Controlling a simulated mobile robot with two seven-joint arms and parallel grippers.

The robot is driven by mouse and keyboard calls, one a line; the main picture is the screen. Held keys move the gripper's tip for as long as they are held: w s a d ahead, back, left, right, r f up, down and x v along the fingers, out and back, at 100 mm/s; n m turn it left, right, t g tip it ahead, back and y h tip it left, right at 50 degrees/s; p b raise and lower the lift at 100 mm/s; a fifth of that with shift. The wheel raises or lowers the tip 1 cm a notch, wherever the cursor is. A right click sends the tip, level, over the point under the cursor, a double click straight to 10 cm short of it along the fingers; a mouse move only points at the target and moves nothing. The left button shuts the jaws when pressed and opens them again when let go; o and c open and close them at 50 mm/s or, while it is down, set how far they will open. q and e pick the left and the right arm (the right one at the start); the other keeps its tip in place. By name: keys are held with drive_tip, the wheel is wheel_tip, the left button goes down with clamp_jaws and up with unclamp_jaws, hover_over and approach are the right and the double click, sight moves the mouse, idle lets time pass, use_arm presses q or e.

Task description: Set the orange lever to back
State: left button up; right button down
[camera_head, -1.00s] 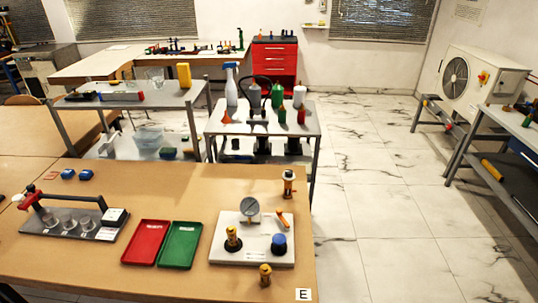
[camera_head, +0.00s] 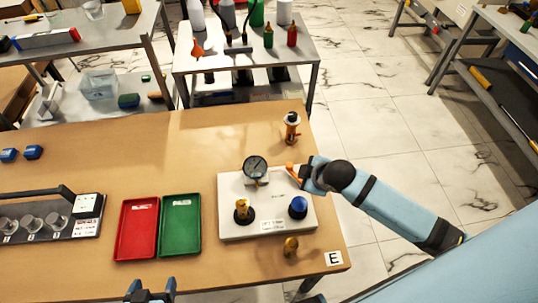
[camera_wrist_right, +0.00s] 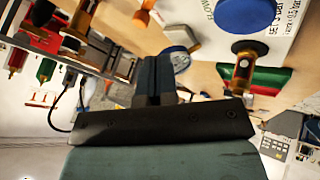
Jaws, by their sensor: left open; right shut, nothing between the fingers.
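The orange lever (camera_head: 290,169) is on the back right of the white gauge plate (camera_head: 232,226), slanting with its tip toward the back left. My right gripper (camera_head: 303,172) is shut and empty, right beside the lever; I cannot tell if it touches it. Its closed fingers also show in the right wrist view (camera_wrist_right: 156,78). The plate also carries a round dial gauge (camera_head: 255,167), a blue knob (camera_head: 298,207) and a brass fitting (camera_head: 242,209). My left gripper (camera_head: 150,291) is open and empty at the bottom edge, in front of the trays.
A red tray (camera_head: 137,228) and a green tray (camera_head: 181,225) lie left of the plate. An orange-topped brass part (camera_head: 291,129) stands behind the plate and another brass part (camera_head: 290,246) in front of it. The table's right edge is close to the plate.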

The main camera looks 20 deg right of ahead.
drive_tip(key=w, duration=0.1)
use_arm(q)
drive_tip(key=shift+a+r, duration=0.15)
drive_tip(key=shift+r, duration=0.1)
use_arm(e)
hover_over(290, 181)
wheel_tip(290, 181, down, 8)
drive_tip(key=shift+s+r, duration=0.15)
drive_tip(key=shift+r, duration=0.1)
drive_tip(key=shift+a, duration=0.1)
